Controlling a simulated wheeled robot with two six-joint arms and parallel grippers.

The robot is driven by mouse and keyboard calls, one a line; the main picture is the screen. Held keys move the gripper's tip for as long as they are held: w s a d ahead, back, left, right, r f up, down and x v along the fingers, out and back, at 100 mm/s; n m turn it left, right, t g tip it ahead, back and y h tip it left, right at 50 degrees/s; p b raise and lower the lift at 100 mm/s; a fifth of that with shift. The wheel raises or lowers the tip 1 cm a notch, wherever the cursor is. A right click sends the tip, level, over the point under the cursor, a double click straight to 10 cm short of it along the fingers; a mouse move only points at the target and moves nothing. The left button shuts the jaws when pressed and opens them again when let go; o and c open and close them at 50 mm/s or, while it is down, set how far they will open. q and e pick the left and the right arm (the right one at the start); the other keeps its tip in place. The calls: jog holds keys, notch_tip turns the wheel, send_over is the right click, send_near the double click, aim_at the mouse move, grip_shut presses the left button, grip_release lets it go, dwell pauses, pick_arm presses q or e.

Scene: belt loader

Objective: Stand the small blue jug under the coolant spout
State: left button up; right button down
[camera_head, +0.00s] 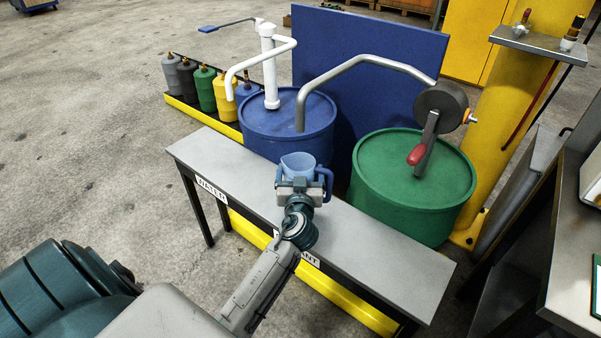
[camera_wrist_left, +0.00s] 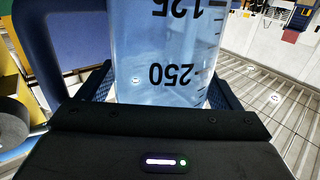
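The small blue jug (camera_head: 298,161) is translucent and looks upright, over the middle of the narrow grey bench (camera_head: 365,235). My left gripper (camera_head: 299,184) is shut on it, with a finger on each side. In the left wrist view the jug (camera_wrist_left: 165,45) fills the space between the fingers, its scale marks upside down and its blue handle (camera_wrist_left: 38,50) at the left. The grey spout (camera_head: 300,122) from the green drum's pump ends above the jug in the head view. I cannot tell whether the jug touches the bench. My right gripper is not in view.
A white spout (camera_head: 230,90) rises from the blue drum (camera_head: 290,125). The green drum (camera_head: 412,185) with its crank pump (camera_head: 440,107) stands behind the bench's right part. The bench front carries a WATER label (camera_head: 211,190) and a partly hidden label ending in ANT (camera_head: 305,258).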

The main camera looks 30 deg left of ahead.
pick_arm(q)
jog(key=shift+r, duration=0.1)
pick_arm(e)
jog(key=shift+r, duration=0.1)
pick_arm(q)
jog(key=b+v, duration=0.2)
jog(key=v, duration=1)
jog(key=s+f+m+g+h, duration=0.2)
jog(key=s+f+g+h, duration=0.2)
jog(key=s+f, duration=0.5)
jog(key=s+d+f+m+g+h, duration=0.2)
jog(key=s+d+h, duration=0.1)
jog(key=s, duration=0.2)
jog(key=s+d+f+m+g+h, duration=0.2)
jog(key=s+d+f+m+h, duration=0.1)
jog(key=s, duration=0.3)
jog(key=shift+s+g, duration=0.3)
jog(key=shift+s, duration=0.05)
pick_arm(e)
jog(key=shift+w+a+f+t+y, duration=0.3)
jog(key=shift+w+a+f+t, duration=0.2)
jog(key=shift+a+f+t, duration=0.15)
